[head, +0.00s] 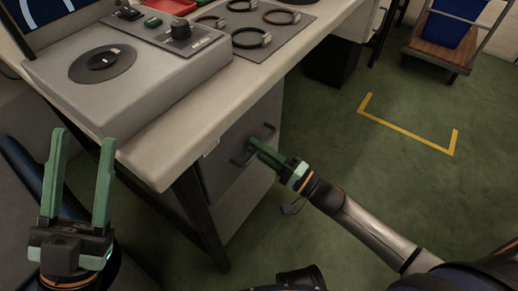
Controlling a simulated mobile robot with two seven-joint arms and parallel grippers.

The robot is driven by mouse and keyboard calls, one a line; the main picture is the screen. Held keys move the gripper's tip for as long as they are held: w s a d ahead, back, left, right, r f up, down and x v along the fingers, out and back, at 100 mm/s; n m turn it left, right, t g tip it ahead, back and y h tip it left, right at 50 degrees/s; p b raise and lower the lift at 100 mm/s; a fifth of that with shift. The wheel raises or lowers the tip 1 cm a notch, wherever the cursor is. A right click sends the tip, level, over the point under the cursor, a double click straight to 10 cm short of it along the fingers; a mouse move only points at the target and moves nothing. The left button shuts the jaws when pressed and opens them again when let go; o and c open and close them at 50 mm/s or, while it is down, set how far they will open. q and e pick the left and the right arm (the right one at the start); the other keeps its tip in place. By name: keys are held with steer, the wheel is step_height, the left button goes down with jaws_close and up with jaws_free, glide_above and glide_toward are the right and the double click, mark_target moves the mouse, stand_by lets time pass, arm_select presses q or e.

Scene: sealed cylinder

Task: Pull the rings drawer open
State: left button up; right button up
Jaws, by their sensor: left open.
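The rings drawer's dark grey front (222,172) is under the bench top, in the cabinet at the middle of the head view. Its dark bar handle (270,132) stands out from that front. My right gripper (256,147) reaches in from the lower right, with its green fingertips at the handle. The fingers overlap in this view and cover part of the handle, so I cannot tell whether they are closed on it. No clear gap shows around the drawer front. My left gripper (82,142) is open and empty at the left, pointing up in front of the bench.
The bench top (160,150) overhangs the drawer and carries a grey device (140,85), a mat with several dark rings (250,38) and a red tray (168,6). A dark bench leg (203,222) stands left of the drawer. Green floor (340,170) lies open to the right.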

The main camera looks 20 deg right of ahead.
jaws_close()
stand_by(1.4)
